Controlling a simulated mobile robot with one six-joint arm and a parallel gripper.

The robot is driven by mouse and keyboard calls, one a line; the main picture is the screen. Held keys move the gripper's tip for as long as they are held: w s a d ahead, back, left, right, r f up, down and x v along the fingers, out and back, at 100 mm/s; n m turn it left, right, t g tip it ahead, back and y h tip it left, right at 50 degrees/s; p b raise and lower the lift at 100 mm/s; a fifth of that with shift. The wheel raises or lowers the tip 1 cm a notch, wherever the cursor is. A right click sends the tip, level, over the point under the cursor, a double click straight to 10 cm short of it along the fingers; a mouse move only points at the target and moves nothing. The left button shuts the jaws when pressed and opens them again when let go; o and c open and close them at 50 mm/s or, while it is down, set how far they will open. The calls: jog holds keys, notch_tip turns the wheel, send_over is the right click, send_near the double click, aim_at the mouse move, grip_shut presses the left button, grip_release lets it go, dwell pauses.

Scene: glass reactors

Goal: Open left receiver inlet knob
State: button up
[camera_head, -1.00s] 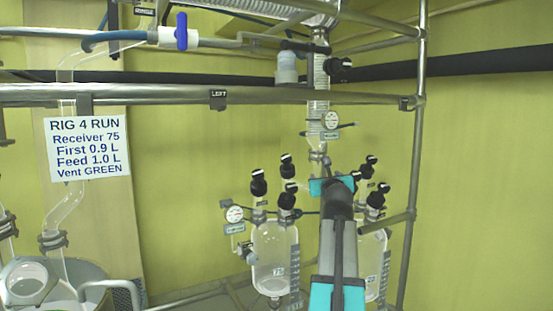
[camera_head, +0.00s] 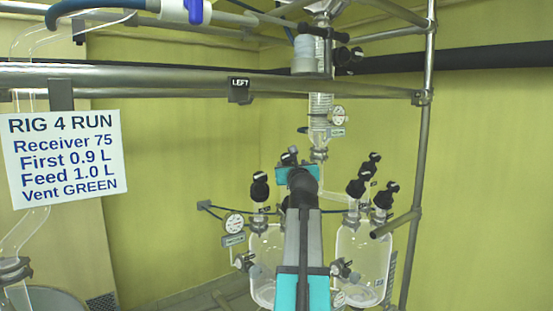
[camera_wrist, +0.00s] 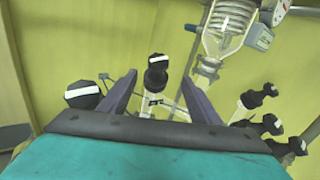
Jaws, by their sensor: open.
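The left receiver (camera_head: 262,250) is a clear glass vessel, partly hidden behind my arm in the head view. A black knob (camera_head: 260,188) stands upright above its left side; another black knob top (camera_head: 289,157) shows just beyond my gripper. In the wrist view my gripper (camera_wrist: 158,77) is open and empty. A black knob with a white stripe (camera_wrist: 157,62) appears between its fingers, farther out and apart from them. Another white-striped black knob (camera_wrist: 82,95) is outside the left finger. No label shows which knob is the inlet.
The right receiver (camera_head: 362,250) has several black knobs (camera_head: 358,186) on top. A glass column with a coil (camera_wrist: 228,30) is near the right finger. A pressure gauge (camera_head: 234,222) is left of the left receiver. A metal rail (camera_head: 160,78) crosses above; a post (camera_head: 420,150) stands right.

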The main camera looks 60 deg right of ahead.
aim_at(287, 159)
jog(key=shift+w+r, duration=0.1)
jog(key=shift+w, duration=0.2)
jog(key=shift+d, duration=0.15)
jog(key=shift+p+x, duration=2.55)
jog(key=shift+x, duration=4.15)
jog(key=c, duration=1.1)
